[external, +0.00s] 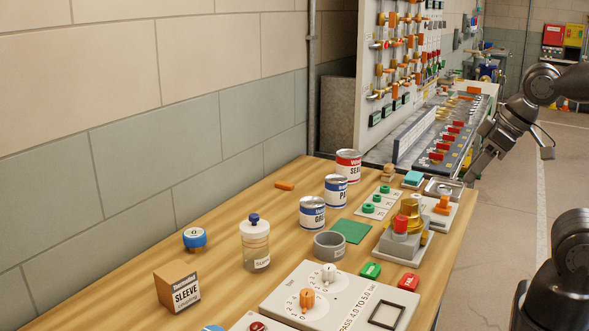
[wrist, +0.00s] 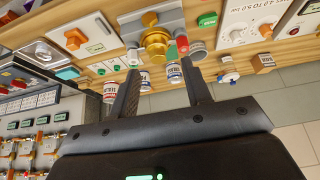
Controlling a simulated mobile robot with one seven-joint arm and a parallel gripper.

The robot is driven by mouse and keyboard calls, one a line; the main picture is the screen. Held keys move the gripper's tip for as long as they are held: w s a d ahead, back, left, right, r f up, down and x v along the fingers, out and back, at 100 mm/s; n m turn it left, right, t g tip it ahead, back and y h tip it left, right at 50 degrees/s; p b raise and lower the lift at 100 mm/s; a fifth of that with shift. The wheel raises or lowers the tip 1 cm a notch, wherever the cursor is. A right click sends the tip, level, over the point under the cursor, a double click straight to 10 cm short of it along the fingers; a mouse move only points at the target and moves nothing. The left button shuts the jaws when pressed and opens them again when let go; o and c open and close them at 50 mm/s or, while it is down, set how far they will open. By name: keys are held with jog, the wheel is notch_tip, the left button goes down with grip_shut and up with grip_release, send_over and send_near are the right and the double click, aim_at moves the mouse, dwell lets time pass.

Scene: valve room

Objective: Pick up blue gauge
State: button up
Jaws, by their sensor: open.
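The blue gauge (external: 195,238) is a small round blue body with a pale face. It sits upright on the wooden table near the wall, left of a clear bottle with a blue cap and behind the sleeve box. In the wrist view the blue gauge (wrist: 229,77) is small, right of my fingers. My gripper (wrist: 161,70) is open, with nothing between its two dark fingers. In the external view my arm is at the far right, above the table's right edge, well away from the gauge.
The sleeve box (external: 177,290) and bottle (external: 255,244) stand near the gauge. Several cans, a grey cup (external: 330,245), a brass valve (external: 405,220) and a dial panel (external: 335,297) occupy the middle and front. A valve board (external: 400,50) rises behind. Bare wood surrounds the gauge.

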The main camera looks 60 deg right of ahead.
jog(key=shift+o, duration=0.3)
jog(key=o, duration=0.6)
jog(key=w+a+r, duration=0.1)
jog(key=w+r, duration=0.2)
jog(key=w, duration=0.3)
jog(key=w+a+r, duration=0.1)
jog(key=w+r, duration=0.2)
jog(key=w, duration=0.4)
jog(key=m+g, duration=0.1)
send_over(197, 234)
jog(key=s, duration=0.4)
notch_tip(197, 234, down, 16)
jog(key=f, duration=0.1)
jog(key=shift+x, duration=5.3)
